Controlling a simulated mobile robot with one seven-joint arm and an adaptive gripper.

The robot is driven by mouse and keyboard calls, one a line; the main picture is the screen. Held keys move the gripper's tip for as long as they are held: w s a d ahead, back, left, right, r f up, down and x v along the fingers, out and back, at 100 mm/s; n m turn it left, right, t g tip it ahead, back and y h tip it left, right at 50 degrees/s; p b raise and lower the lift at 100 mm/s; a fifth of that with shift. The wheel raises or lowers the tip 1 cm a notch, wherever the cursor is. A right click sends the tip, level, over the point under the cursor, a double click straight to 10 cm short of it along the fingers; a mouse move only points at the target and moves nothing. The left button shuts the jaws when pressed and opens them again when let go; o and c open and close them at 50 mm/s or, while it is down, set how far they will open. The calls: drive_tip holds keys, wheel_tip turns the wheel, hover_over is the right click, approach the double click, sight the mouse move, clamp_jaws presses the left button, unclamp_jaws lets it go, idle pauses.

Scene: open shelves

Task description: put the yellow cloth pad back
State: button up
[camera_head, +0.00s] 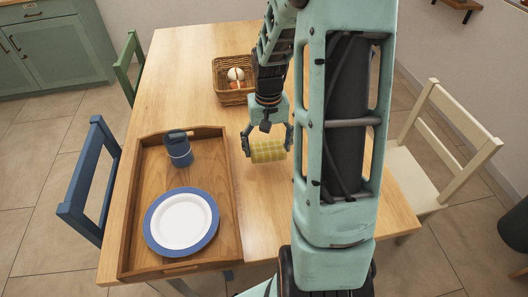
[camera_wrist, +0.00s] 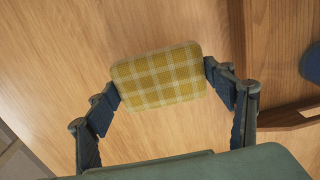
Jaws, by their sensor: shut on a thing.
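The yellow cloth pad (camera_head: 268,152) has a plaid pattern with pale lines. My gripper (camera_head: 267,146) is shut on it, with one finger at each side edge. In the wrist view the pad (camera_wrist: 160,77) sits between the two dark fingertips (camera_wrist: 162,85), with bare wood behind it. The pad is over the table, just right of the wooden tray. Whether it touches the tabletop I cannot tell.
The wooden tray (camera_head: 145,225) holds a blue-rimmed white plate (camera_head: 181,221) and a blue cup (camera_head: 179,150). A wicker basket (camera_head: 232,97) with eggs stands farther back. The table (camera_head: 195,55) is bare at the back left. Chairs stand around it.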

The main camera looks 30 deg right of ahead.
sight(266, 154)
drive_tip(key=shift+w+f, duration=0.55)
drive_tip(key=shift+f, duration=1.65)
drive_tip(key=shift+f+b, duration=0.2)
drive_tip(key=shift+b, duration=0.2)
drive_tip(key=o, duration=1.1)
